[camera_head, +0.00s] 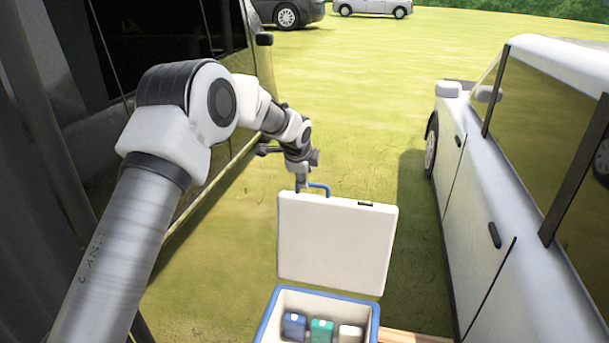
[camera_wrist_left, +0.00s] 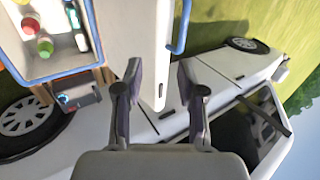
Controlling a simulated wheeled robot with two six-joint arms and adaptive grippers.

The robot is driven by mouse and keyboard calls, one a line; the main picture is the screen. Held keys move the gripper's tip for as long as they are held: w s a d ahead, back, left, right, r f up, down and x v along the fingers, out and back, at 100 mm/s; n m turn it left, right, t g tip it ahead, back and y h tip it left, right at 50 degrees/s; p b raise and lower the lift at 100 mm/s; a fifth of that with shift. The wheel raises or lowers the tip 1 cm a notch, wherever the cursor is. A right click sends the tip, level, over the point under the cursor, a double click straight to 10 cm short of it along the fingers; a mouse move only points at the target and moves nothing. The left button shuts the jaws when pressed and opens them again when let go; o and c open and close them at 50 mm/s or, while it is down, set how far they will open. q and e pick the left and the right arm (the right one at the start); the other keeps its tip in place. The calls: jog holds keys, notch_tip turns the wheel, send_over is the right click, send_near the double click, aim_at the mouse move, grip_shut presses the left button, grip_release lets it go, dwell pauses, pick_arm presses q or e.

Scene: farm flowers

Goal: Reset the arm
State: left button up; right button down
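A white cool box (camera_head: 263,325) with a blue rim stands at the bottom of the head view. Its white lid (camera_head: 335,240) is raised upright, with a blue handle (camera_head: 318,187) on its top edge. The box (camera_wrist_left: 92,66) and lid (camera_wrist_left: 138,25) also show in the left wrist view, with the handle (camera_wrist_left: 182,28) to the upper right. My left gripper (camera_head: 303,183) is at the lid's top edge, close to the handle. In the left wrist view its fingers (camera_wrist_left: 160,82) are apart, with the lid's edge behind the gap. I cannot tell whether they touch it. My right gripper is not in view.
Several bottles or cans, one with a green top (camera_head: 321,328), are in the box. A white car (camera_head: 500,190) stands close on the right and a dark vehicle (camera_head: 215,30) on the left. Grass (camera_head: 370,90) lies open between them. Wooden boards (camera_head: 405,337) show beside the box.

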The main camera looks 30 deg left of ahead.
pick_arm(q)
jog(key=shift+w, duration=0.1)
dwell(0.3)
jog(key=s+d+f+g+b, duration=0.2)
jog(key=s+f, duration=0.4)
jog(key=f, duration=0.5)
jog(key=s+d+f+g+h+b, duration=0.1)
jog(key=s+d+f+g, duration=0.1)
jog(key=s+f, duration=0.6)
jog(key=s+d+f+g+b, duration=0.2)
jog(key=s+d+f, duration=0.15)
jog(key=f, duration=0.95)
jog(key=s+d+f+n+g+b, duration=0.1)
jog(key=s+f, duration=0.2)
jog(key=s, duration=0.4)
jog(key=s+d+f+n+h, duration=0.1)
jog(key=s+f+n, duration=0.15)
jog(key=s, duration=0.35)
jog(key=s+d+f+n+g+b, duration=0.1)
jog(key=s+f, duration=0.3)
jog(key=s, duration=0.3)
jog(key=s+d+r+n+t, duration=0.1)
jog(key=s+r+n, duration=0.1)
jog(key=s+n, duration=0.9)
jog(key=shift+s+d+r+t, duration=0.15)
jog(key=shift+s+r+t, duration=0.05)
jog(key=shift+t, duration=0.2)
